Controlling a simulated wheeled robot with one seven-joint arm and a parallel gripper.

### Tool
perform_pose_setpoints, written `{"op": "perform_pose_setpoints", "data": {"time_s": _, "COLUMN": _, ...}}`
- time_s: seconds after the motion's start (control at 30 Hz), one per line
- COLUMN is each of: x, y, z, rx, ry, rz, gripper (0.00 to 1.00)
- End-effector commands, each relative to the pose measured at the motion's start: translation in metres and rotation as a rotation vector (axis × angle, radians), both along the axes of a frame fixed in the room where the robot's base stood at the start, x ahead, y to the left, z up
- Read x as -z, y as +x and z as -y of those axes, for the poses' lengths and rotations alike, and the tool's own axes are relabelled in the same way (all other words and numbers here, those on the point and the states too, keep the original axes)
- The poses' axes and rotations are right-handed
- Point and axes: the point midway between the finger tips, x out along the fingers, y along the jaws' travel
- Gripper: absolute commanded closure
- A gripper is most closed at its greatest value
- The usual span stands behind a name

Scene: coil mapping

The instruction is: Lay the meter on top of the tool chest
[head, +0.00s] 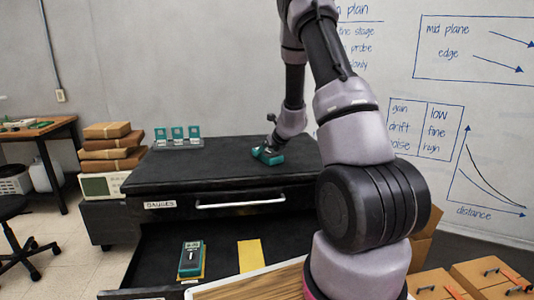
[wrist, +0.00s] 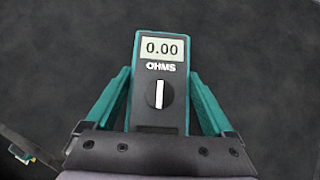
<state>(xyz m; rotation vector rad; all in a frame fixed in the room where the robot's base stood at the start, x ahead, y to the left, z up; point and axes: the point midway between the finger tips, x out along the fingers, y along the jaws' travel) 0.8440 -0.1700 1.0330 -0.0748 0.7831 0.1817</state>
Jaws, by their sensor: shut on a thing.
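In the wrist view, the meter (wrist: 160,75) is a dark unit with teal edges, a dial, the word OHMS and a display reading 0.00. My gripper (wrist: 159,88) is shut on it, with one teal finger on each side. In the head view, my gripper (head: 268,154) is low over the right part of the black top of the tool chest (head: 195,170). The held meter is hard to make out there. I cannot tell whether it touches the top. Dark surface fills the wrist view behind it.
The chest's drawer labelled GAUGES stands open below. In it, another teal meter (head: 191,259) lies on a yellow patch beside a bare yellow patch (head: 252,255). Several small teal items (head: 178,136) stand at the top's back left. The top's left and middle are clear.

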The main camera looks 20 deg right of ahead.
Motion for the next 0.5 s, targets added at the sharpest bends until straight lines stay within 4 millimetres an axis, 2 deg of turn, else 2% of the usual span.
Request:
{"op": "perform_pose_setpoints", "data": {"time_s": 0.3, "x": 0.0024, "y": 0.0003, "z": -0.0005, "rx": -0.001, "ry": 0.0, "rz": 0.001, "gripper": 0.9}}
{"op": "perform_pose_setpoints", "data": {"time_s": 0.33, "x": 0.0023, "y": 0.0001, "z": -0.0003, "rx": -0.001, "ry": 0.0, "rz": 0.0, "gripper": 0.01}}
{"op": "perform_pose_setpoints", "data": {"time_s": 0.5, "x": 0.0021, "y": 0.0, "z": -0.0002, "rx": -0.001, "ry": 0.0, "rz": 0.0, "gripper": 0.0}}
